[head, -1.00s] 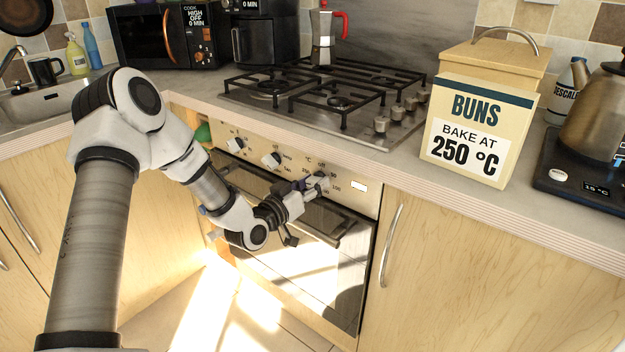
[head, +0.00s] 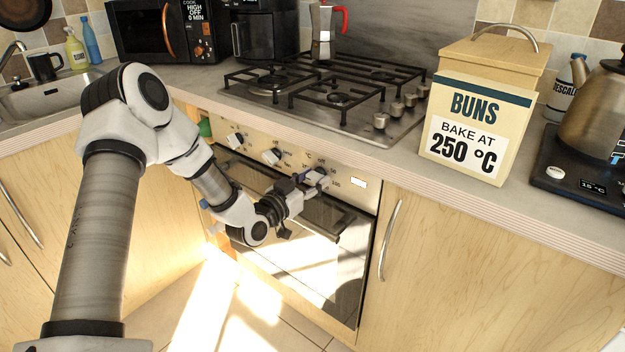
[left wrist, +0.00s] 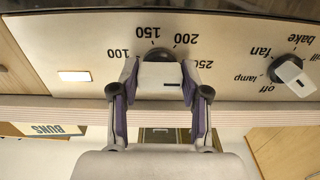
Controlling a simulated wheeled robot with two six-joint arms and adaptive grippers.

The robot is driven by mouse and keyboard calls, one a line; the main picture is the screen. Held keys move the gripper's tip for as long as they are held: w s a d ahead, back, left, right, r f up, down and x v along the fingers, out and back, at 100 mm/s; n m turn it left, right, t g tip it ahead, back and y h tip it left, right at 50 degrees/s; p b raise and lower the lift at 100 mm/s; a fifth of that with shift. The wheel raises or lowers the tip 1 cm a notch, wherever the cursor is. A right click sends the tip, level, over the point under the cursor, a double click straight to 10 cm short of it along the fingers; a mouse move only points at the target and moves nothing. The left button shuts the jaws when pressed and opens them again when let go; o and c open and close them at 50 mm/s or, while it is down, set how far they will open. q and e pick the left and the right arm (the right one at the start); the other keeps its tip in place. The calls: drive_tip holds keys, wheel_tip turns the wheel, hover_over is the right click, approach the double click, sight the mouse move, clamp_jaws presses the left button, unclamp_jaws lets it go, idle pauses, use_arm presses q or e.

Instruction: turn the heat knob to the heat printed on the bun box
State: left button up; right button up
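The bun box (head: 478,118) stands on the counter, labelled "BUNS, BAKE AT 250 °C". The heat knob (left wrist: 160,76) is on the oven's front panel, beneath the hob. The left wrist view shows it upside down with 100, 150, 200 and 250 around it. My left gripper (head: 318,178) is at this knob. In the left wrist view its purple-padded fingers (left wrist: 160,88) sit on both sides of the knob's pale grip and seem to touch it. The fingers and grip hide part of the dial, so the exact setting cannot be read. My right gripper is not in view.
The fan/lamp/bake knob (left wrist: 290,76) is beside the heat knob, and another knob (head: 235,141) is further left. The oven door handle (head: 322,236) runs just below my gripper. The counter edge and hob (head: 330,95) are above. A kettle (head: 595,115) stands right of the box.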

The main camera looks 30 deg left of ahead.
use_arm(q)
drive_tip(key=shift+o, duration=1)
drive_tip(key=s, duration=1.2)
drive_tip(key=shift+a, duration=0.45)
